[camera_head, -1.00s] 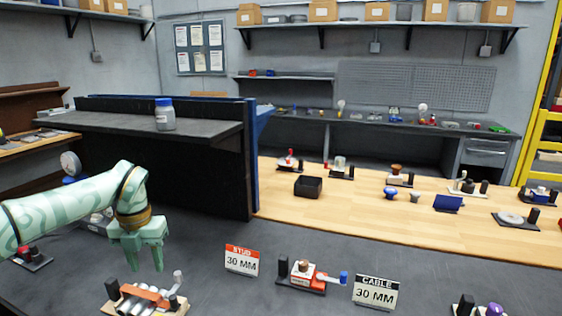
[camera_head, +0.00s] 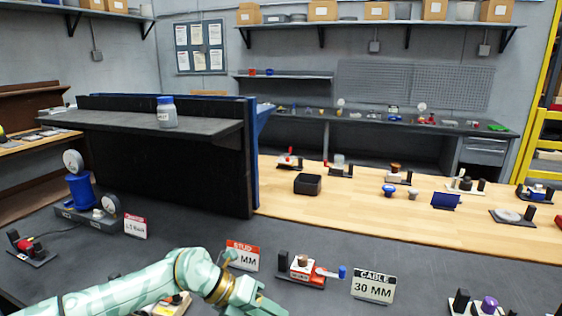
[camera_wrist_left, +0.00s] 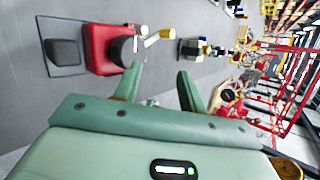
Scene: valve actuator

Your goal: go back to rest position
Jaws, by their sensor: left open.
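My left arm, pale green, comes in from the bottom left of the head view. Its left gripper (camera_head: 262,300) is low at the bottom edge, in front of the red-topped STUD 30 MM sign (camera_head: 243,255), and partly cut off by the frame. In the left wrist view the two green fingers (camera_wrist_left: 160,85) stand apart with nothing between them. Beyond them is a red block with a dark round part and a pale lever (camera_wrist_left: 108,48). My right gripper is not in view.
A red-and-white valve device (camera_head: 305,271) and the CABLE 30 MM sign (camera_head: 374,287) stand right of the gripper. A gauge station with a blue cylinder (camera_head: 82,190) stands at left. A dark shelf unit (camera_head: 160,165) rises behind. The dark table between has free room.

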